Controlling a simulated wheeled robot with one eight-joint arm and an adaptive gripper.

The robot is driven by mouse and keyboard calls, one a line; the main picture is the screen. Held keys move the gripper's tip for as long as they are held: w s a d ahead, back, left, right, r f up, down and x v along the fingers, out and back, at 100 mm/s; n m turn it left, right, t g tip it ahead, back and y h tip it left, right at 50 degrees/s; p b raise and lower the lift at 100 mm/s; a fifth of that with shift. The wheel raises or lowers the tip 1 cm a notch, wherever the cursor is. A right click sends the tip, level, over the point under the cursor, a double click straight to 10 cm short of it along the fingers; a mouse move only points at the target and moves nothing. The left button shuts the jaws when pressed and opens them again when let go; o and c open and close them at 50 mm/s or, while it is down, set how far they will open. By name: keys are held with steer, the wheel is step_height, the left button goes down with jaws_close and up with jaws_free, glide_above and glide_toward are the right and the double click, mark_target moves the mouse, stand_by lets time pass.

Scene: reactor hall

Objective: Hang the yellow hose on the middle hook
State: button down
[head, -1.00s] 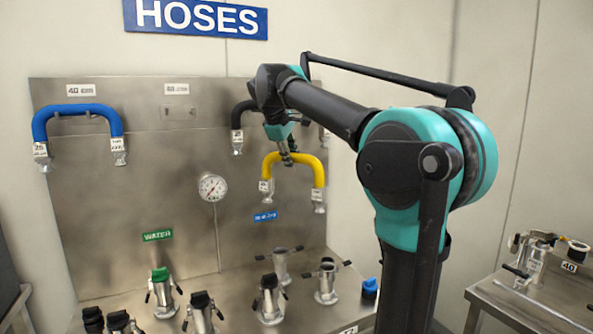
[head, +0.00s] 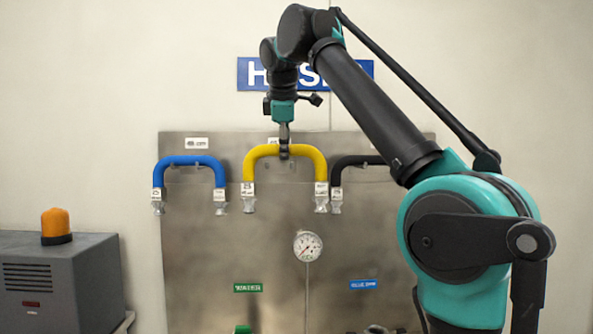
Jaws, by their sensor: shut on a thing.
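The yellow hose (head: 262,152) is an upside-down U with metal couplings at both ends, hanging down. My gripper (head: 285,150) is shut on the top of its arch from above. The hose is in front of the middle place on the steel panel (head: 235,225), between the blue hose and the black hose. The middle hook is hidden behind the hose and my gripper. I cannot tell whether the hose touches the hook or is in front of it.
The blue hose (head: 190,161) hangs at the left. The black hose (head: 352,162) hangs at the right, close to the yellow hose's right end and partly behind my arm. A pressure gauge (head: 308,246) is below. A grey box (head: 60,280) with an orange lamp (head: 56,224) stands far left.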

steer(key=shift+s+a+r+n, duration=0.3)
steer(key=shift+a+r, duration=0.25)
steer(key=shift+a, duration=0.2)
steer(key=shift+w+a+f, duration=0.1)
steer(key=shift+w+f, duration=0.55)
steer(key=shift+w, duration=1.45)
steer(key=shift+w+f, duration=0.6)
steer(key=shift+w, duration=1.45)
steer(key=shift+w+a+f, duration=0.1)
steer(key=shift+w+f, duration=0.55)
steer(key=shift+w, duration=1.45)
steer(key=shift+d, duration=0.1)
